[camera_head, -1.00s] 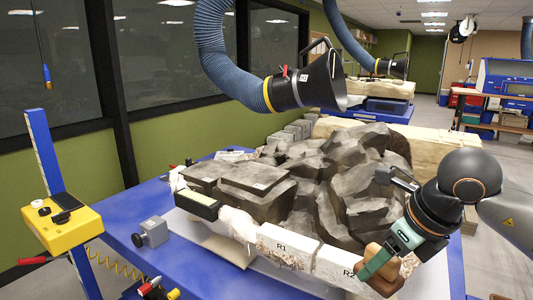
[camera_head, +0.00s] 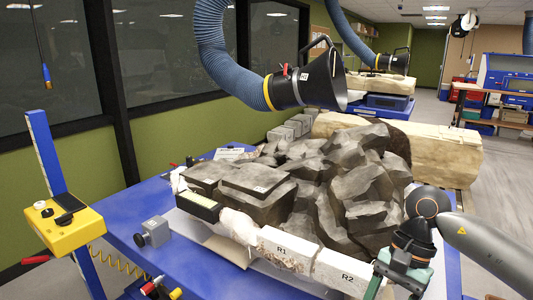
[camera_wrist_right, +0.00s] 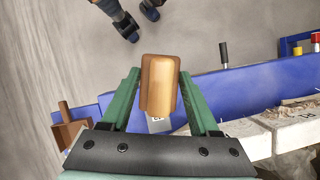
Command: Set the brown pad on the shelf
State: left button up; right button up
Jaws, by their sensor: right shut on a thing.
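The brown pad (camera_wrist_right: 160,85) is a rounded, tan-brown block between the green fingers of my right gripper (camera_wrist_right: 160,78) in the right wrist view. The gripper is shut on it and holds it over the blue table's edge, with the floor beyond. In the head view my right gripper (camera_head: 392,280) is at the lower right, beside the white block marked R2 (camera_head: 343,272); the pad is mostly hidden there. A shelf unit (camera_head: 512,115) stands far back at the right; I cannot tell whether it is the task's shelf. My left gripper is not in view.
A large dark rock (camera_head: 350,185) fills the blue table (camera_head: 120,215). White blocks line its front edge, with R1 (camera_head: 285,248) next to R2. A black extraction hood (camera_head: 312,82) hangs above.

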jog(key=n, duration=0.2)
jog(key=s+f+n+g+h, duration=0.1)
jog(key=n, duration=0.1)
jog(key=s+n+h+p, duration=0.1)
jog(key=n, duration=0.1)
jog(key=shift+f, duration=0.15)
jog(key=n, duration=0.2)
jog(key=s+f+n+h, duration=0.1)
jog(key=shift+s+d+n+g+h, duration=0.2)
jog(key=shift+n+g+h, duration=0.1)
jog(key=shift+n, duration=0.1)
